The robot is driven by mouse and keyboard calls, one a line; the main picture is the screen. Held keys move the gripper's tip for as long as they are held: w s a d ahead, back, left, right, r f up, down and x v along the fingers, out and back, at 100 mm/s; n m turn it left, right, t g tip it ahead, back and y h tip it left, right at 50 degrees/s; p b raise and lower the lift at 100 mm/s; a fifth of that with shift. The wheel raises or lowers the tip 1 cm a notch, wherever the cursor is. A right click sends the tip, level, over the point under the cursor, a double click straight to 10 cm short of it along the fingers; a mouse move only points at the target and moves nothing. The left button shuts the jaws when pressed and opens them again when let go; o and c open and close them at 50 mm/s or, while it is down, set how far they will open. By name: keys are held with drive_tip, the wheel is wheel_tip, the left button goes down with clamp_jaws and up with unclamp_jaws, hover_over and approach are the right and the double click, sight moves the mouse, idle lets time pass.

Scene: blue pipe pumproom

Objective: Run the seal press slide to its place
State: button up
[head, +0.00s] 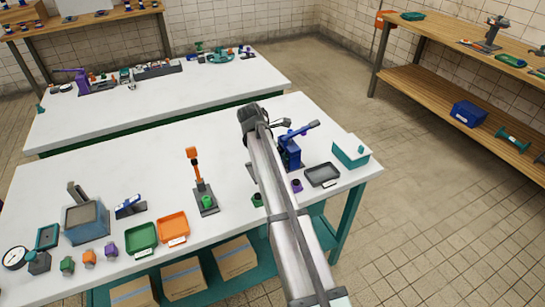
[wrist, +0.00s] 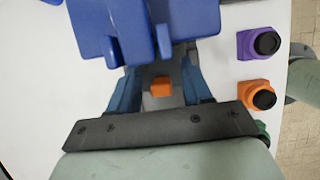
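The blue press (head: 291,150), which I take to be the seal press, stands on the front white table with its lever pointing up and right. Its blue body (wrist: 140,25) fills the top of the wrist view. A small orange block (wrist: 160,87) sits low in front of it, on a dark strip; I cannot tell if it is the slide's grip. My gripper (wrist: 163,72) has its two blue fingers apart on either side of this block, with gaps visible. In the head view my arm hides the fingers and part of the press.
Purple (wrist: 258,43) and orange (wrist: 256,95) fittings with black tops stand to the right of my gripper. A grey tray (head: 322,174) and a teal-and-white box (head: 350,151) lie right of the press.

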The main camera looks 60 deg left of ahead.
drive_tip(key=v, duration=1.3)
drive_tip(key=shift+s+r, duration=0.2)
drive_tip(key=shift+s, duration=0.3)
drive_tip(key=shift+w, duration=0.1)
